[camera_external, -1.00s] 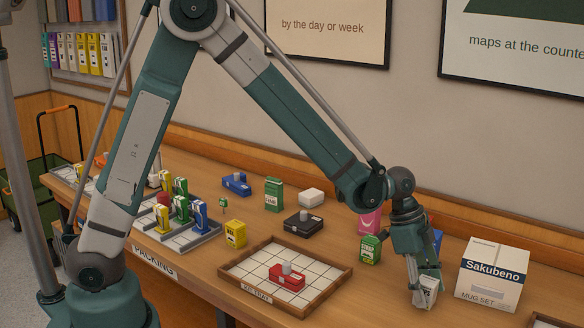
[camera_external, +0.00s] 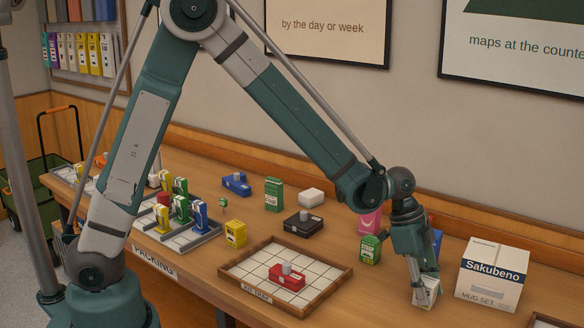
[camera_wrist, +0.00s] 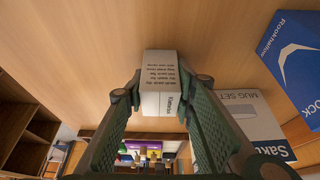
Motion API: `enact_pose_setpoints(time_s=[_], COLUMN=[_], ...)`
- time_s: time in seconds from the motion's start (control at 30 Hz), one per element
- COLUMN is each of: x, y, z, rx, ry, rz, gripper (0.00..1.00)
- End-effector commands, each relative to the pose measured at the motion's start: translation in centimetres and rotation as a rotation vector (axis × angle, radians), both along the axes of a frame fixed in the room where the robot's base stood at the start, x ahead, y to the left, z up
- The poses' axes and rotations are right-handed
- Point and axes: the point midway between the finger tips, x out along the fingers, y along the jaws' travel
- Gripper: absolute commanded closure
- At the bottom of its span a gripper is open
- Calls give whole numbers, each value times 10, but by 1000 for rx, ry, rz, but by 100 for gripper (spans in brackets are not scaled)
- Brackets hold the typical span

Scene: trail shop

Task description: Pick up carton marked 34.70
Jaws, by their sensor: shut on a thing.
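A small white carton (camera_external: 421,296) is at the front right of the wooden counter, between the fingers of my gripper (camera_external: 426,284). In the wrist view the white carton (camera_wrist: 160,66) sits between the two fingertips of my gripper (camera_wrist: 163,92), which press on its sides. Several lines of small dark print show on its face, and I cannot read 34.70 on it. The fingers cover part of it. I cannot tell whether its base is clear of the counter.
A white Sakubeno mug set box (camera_external: 490,276) stands just right of my gripper. A green carton (camera_external: 370,249), a pink item (camera_external: 369,223) and a blue box (camera_wrist: 295,65) are close by. A kit tray (camera_external: 333,286) holding a red item (camera_external: 287,276) lies to the left.

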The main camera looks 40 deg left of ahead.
Motion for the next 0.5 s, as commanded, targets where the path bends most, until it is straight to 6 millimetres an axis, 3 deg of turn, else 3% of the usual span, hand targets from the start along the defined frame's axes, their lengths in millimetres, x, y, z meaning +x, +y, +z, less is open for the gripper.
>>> enact_pose_setpoints(time_s=[0.27, 0.5], x=[0, 0], y=[0, 0], z=[9, 38], rx=[0, 0], ry=[0, 0], rz=[0, 0], gripper=[87, 87])
